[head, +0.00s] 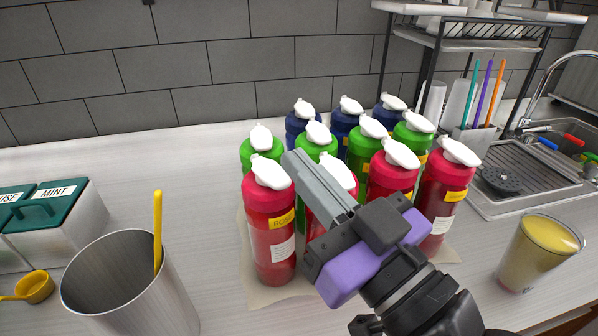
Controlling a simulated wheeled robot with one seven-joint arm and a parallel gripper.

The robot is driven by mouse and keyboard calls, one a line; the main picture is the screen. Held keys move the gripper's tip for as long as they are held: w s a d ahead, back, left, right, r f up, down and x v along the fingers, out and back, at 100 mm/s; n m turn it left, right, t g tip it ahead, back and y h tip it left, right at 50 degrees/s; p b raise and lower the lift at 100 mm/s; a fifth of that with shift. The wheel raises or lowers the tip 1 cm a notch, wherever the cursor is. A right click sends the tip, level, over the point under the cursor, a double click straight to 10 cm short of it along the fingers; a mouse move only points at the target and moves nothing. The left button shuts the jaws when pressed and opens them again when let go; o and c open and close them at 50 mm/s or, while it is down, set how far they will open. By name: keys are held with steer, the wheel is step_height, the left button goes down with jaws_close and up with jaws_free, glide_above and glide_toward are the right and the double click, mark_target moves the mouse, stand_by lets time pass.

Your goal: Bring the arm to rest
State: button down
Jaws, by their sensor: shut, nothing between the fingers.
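My gripper (296,160) is purple and grey and reaches in from the lower right. Its long grey fingers lie together, shut and empty. They point up and left over a group of bottles, in front of a red bottle (316,223) that is partly hidden. I cannot tell whether the fingers touch any bottle. My arm hides part of the front row.
Red bottles (268,225), green bottles (262,146) and blue bottles (345,121) stand close together on a mat (257,297). A metal cup (130,290) stands at left, a filled cup (538,255) at right. The counter (180,165) behind the metal cup is clear.

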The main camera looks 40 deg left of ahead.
steer(key=f+b+v, duration=0.1)
steer(key=b+v, duration=0.1)
steer(key=v, duration=0.6)
steer(key=w+d+m+t+h, duration=0.4)
steer(key=w+d+m+t, duration=0.35)
steer(key=t, duration=0.25)
steer(key=s+d+f+m+t+h, duration=0.35)
steer(key=d+f+m+h, duration=0.55)
steer(key=d+f, duration=0.4)
steer(key=s+d+f+n+g+h, duration=0.1)
steer(key=s+d+f+g+h, duration=0.1)
steer(key=s+d+f, duration=0.3)
steer(key=s+d+f+n+g+h, duration=0.1)
steer(key=s+d+f+g+h, duration=0.2)
steer(key=s+f, duration=0.9)
steer(key=s+d+h, duration=0.1)
steer(key=s+d, duration=0.2)
steer(key=s, duration=0.3)
steer(key=shift+s+f+h, duration=0.3)
steer(key=shift+f, duration=0.1)
